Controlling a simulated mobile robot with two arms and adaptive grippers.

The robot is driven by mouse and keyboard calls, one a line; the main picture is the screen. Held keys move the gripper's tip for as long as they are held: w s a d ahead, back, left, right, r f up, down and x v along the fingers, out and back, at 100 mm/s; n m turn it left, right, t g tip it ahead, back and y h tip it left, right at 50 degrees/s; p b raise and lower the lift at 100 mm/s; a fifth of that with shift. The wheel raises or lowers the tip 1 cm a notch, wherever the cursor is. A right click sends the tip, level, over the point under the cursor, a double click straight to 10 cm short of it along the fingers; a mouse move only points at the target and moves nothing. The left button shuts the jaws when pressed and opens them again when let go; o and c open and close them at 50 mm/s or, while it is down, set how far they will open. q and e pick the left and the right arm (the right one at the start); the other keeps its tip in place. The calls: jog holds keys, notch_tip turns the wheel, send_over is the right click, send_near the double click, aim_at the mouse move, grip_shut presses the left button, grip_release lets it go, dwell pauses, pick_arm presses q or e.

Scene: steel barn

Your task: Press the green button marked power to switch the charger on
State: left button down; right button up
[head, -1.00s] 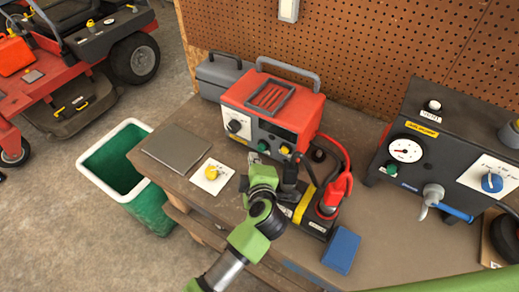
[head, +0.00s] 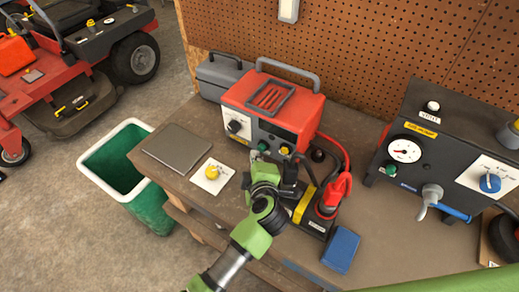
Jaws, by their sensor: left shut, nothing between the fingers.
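The red charger (head: 275,100) stands on the workbench with a grey handle on top. Its front panel has a dial on a white plate (head: 237,126), a green button (head: 263,146) and a yellow one (head: 285,149). The markings by the buttons are too small to read. My left gripper (head: 264,161) is shut and empty, just below the green button in the picture. I cannot tell whether it touches the panel; the wrist hides part of the fingers. My right gripper is out of view.
A black battery (head: 315,222) with red clamps and cables stands right of my left wrist. A blue box (head: 341,250), a yellow knob on a white card (head: 212,173) and a grey plate (head: 178,148) lie nearby. A dark machine (head: 440,125) with its own green button stands right.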

pick_arm(q)
jog(key=shift+w+d+r, duration=0.1)
jog(key=shift+w+d, duration=0.3)
jog(key=shift+w, duration=0.25)
dwell(0.8)
jog(key=shift+s+a, duration=0.1)
jog(key=shift+s+a+f+p, duration=0.3)
jog(key=shift+s+a+p, duration=0.1)
jog(key=shift+s+p, duration=0.2)
jog(key=shift+s+a, duration=0.3)
jog(key=shift+a, duration=0.1)
jog(key=shift+d, duration=0.15)
jog(key=shift+s+a+r+p, duration=0.1)
jog(key=shift+s+a+p, duration=0.15)
jog(key=shift+p, duration=0.5)
jog(key=s+a+p, duration=0.2)
jog(key=s, duration=0.1)
jog(key=shift+r+p, duration=0.1)
jog(key=shift+p, duration=0.25)
jog(key=shift+s+a+p, duration=0.4)
jog(key=shift+s+a, duration=0.05)
jog(key=shift+s, duration=0.2)
